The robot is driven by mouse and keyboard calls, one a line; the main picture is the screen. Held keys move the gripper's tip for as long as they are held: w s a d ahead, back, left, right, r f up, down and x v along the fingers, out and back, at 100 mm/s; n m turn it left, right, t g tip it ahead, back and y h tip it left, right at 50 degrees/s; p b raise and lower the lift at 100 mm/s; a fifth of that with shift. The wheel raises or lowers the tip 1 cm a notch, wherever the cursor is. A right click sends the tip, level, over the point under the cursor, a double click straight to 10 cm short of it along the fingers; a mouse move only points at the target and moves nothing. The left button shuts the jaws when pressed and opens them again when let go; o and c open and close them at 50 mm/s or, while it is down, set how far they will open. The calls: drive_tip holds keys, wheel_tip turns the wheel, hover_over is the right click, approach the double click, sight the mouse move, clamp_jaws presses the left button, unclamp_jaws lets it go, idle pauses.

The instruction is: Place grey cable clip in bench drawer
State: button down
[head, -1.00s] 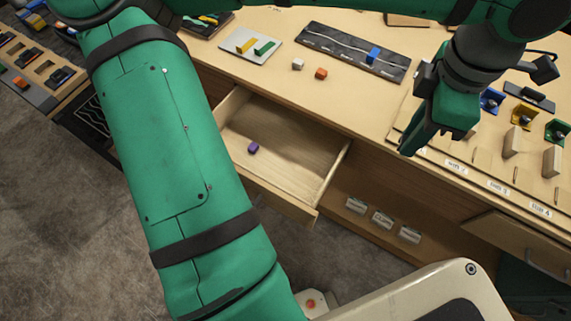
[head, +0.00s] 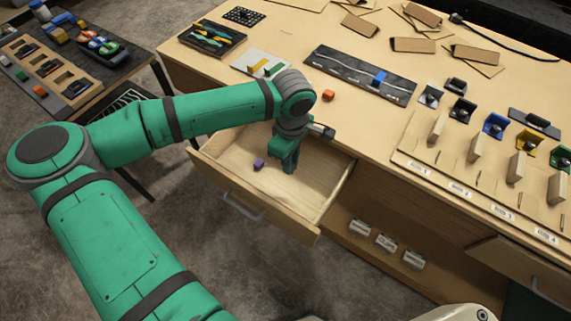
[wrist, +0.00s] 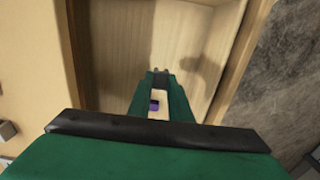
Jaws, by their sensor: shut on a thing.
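The bench drawer (head: 318,185) is pulled open, and it also shows in the wrist view (wrist: 115,60). My gripper (head: 288,168) points down inside the drawer's outline, right of a small purple block (head: 259,164) on the drawer floor. It is shut on the grey cable clip, which the fingers almost wholly hide. In the wrist view, my gripper (wrist: 161,75) shows only a little grey at its tips. The purple block shows between the fingers (wrist: 154,105). I cannot tell how high the tips are above the drawer floor.
An orange block (head: 328,95) lies on the bench top behind the drawer. A dark mat (head: 345,75) with a blue clip lies beyond. A labelled board (head: 470,180) with coloured clips stands at right. Several grey packets (head: 385,242) sit on the shelf right of the drawer.

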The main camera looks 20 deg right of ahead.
sight(289, 184)
wheel_tip(289, 184, down, 10)
drive_tip(key=shift+w+r, duration=0.1)
idle(0.4)
drive_tip(key=c, duration=1.6)
unclamp_jaws()
drive_tip(key=shift+c, duration=0.2)
wheel_tip(289, 184, up, 12)
drive_tip(key=shift+r, duration=0.1)
